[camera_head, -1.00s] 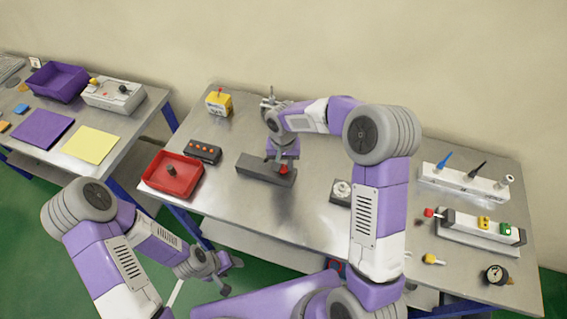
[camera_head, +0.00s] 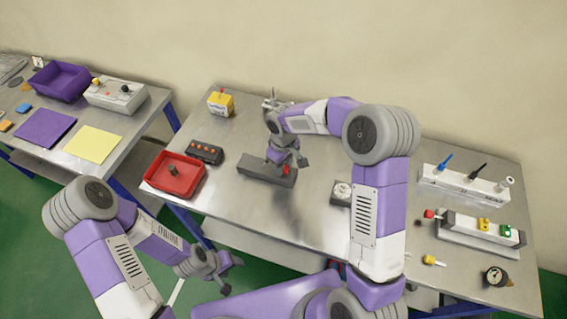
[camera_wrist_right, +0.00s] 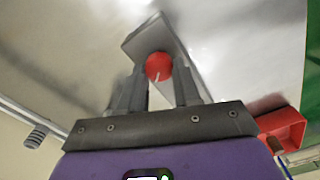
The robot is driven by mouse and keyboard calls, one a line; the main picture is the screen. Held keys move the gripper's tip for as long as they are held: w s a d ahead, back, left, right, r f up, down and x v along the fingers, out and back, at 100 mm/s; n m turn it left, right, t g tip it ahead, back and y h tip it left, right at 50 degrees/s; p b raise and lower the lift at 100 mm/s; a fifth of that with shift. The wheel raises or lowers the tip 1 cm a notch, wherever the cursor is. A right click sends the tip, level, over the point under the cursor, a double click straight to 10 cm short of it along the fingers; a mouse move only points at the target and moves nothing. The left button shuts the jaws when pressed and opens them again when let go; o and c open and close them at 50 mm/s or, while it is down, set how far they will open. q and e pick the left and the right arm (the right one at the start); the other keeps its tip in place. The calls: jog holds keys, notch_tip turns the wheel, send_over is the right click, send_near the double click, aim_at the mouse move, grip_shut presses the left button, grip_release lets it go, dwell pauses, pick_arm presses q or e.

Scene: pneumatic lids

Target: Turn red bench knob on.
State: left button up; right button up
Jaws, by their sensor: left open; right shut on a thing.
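The red bench knob (camera_head: 286,170) sits on one end of a dark grey block (camera_head: 258,170) on the metal bench. My right gripper (camera_head: 284,163) is down at the knob, shut on it. In the right wrist view the round red knob (camera_wrist_right: 158,66) shows between the two fingers, with a short white mark on its face. The fingers hide part of its sides. My left gripper (camera_head: 233,276) is open and empty, low in front of the bench, away from the knob.
A red tray (camera_head: 189,191) and a box with orange buttons (camera_head: 204,152) stand left of the block. A yellow box (camera_head: 220,103) is behind. A dial (camera_head: 341,191), manifolds (camera_head: 462,186) and a gauge (camera_head: 496,275) lie to the right. The bench's middle front is clear.

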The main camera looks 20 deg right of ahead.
jog(key=shift+n, duration=0.6)
jog(key=o, duration=1.1)
jog(key=shift+c, duration=0.2)
jog(key=shift+r, duration=0.1)
notch_tip(320, 180, up, 8)
jog(key=shift+f+p, duration=0.25)
jog(key=shift+p, duration=0.1)
